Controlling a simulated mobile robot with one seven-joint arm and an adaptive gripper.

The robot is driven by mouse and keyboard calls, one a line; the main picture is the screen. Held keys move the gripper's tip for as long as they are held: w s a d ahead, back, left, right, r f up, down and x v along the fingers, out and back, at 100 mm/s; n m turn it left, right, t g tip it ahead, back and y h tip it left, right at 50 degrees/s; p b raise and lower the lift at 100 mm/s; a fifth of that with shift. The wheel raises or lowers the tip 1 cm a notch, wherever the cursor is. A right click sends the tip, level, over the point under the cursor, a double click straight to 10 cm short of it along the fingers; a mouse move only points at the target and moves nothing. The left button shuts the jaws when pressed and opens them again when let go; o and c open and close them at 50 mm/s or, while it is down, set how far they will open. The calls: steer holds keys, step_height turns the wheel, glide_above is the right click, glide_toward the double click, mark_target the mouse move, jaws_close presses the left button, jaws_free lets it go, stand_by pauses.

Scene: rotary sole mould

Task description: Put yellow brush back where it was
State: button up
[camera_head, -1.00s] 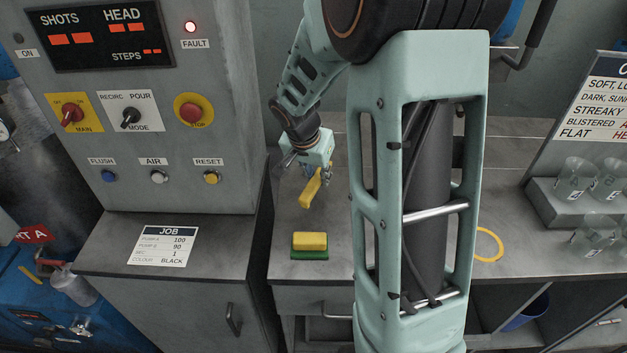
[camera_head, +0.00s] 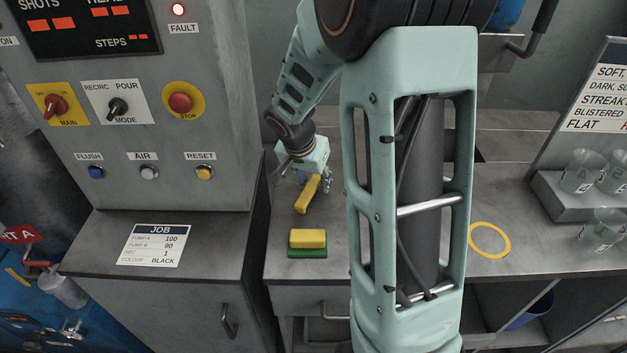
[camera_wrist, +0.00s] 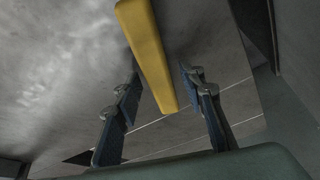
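The yellow brush (camera_head: 308,194) shows as a long yellow bar at the left part of the grey counter, just below my gripper (camera_head: 316,178). In the wrist view the brush (camera_wrist: 150,55) runs from the top edge down between the two finger lines, its near end close to the fingertips. My gripper (camera_wrist: 160,88) is open, with a gap on each side of the brush. I cannot tell whether the brush touches the counter. A yellow block on a green base (camera_head: 308,253) sits nearer the counter's front edge.
A yellow ring (camera_head: 490,256) is marked on the counter at right, beyond my arm. Clear cups (camera_head: 580,172) stand on a grey stand at far right. A control panel (camera_head: 140,120) and a JOB card (camera_head: 155,245) are at left. My arm hides the counter's middle.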

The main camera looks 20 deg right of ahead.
steer(key=shift+r, duration=0.1)
steer(key=v, duration=1.2)
